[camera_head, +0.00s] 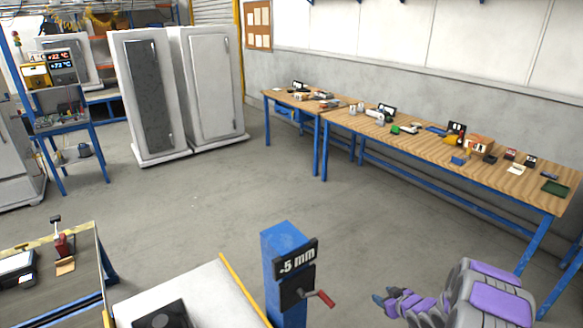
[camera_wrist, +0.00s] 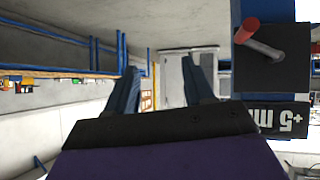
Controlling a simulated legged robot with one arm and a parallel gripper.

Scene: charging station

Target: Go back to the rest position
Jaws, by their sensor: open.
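My gripper (camera_head: 383,302) is at the lower right of the head view, on my purple and grey arm. Its two fingers point left, toward the blue post. In the wrist view my gripper (camera_wrist: 162,78) shows two dark blue fingers spread apart with nothing between them. The blue post (camera_head: 286,245) stands left of my gripper, with a visible gap in the head view. The red handle also shows at the upper right of the wrist view (camera_wrist: 247,31).
A long wooden workbench (camera_head: 500,184) with many small items runs along the right wall. Grey cabinets (camera_head: 210,85) stand at the back. A white-topped unit (camera_head: 205,293) is at the lower front. A blue cart (camera_head: 68,127) with displays stands at left. The middle floor is clear.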

